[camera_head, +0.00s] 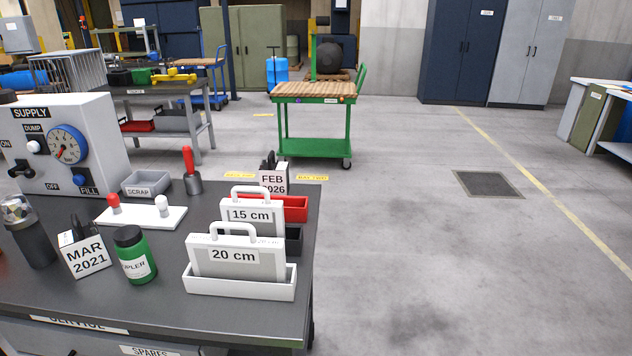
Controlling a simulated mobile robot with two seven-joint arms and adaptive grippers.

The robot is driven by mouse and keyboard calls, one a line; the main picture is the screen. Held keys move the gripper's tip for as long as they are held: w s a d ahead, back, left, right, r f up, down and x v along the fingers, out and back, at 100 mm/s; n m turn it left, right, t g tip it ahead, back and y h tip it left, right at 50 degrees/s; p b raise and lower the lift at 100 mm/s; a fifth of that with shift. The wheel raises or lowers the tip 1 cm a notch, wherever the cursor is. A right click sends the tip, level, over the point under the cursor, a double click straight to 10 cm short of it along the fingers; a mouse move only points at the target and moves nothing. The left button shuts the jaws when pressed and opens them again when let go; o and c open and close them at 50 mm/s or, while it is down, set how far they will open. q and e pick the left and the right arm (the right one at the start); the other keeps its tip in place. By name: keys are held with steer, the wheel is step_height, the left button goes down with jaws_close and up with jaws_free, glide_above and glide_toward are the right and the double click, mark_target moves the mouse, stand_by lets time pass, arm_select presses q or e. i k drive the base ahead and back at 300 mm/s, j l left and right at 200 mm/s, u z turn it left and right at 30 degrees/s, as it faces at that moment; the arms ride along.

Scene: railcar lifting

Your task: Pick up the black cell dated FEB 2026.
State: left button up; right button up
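The item dated FEB 2026 (273,182) stands at the back right of the dark workbench, behind the red tray. Its pale face carries the date, and a small black part (270,161) shows above it. A similar item dated MAR 2021 (86,256) stands at the front left of the bench, with black parts on top. Neither of my grippers is in view.
On the bench (160,301) are the 20 cm plate (236,259), 15 cm plate (252,214), red tray (291,208), green bottle (134,254), scrap tray (148,185) and supply box (72,150). A green cart (314,102) stands behind. The floor (420,250) to the right is open.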

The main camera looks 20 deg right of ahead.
mark_target(274, 176)
steer(key=i+l, duration=0.1)
steer(key=l, duration=0.4)
steer(key=i+l, duration=0.15)
steer(key=l, duration=0.35)
steer(key=i+l, duration=0.1)
steer(key=l, duration=0.35)
steer(key=i+l, duration=0.15)
steer(key=l, duration=0.35)
steer(key=i+l+u, duration=0.1)
steer(key=l, duration=0.4)
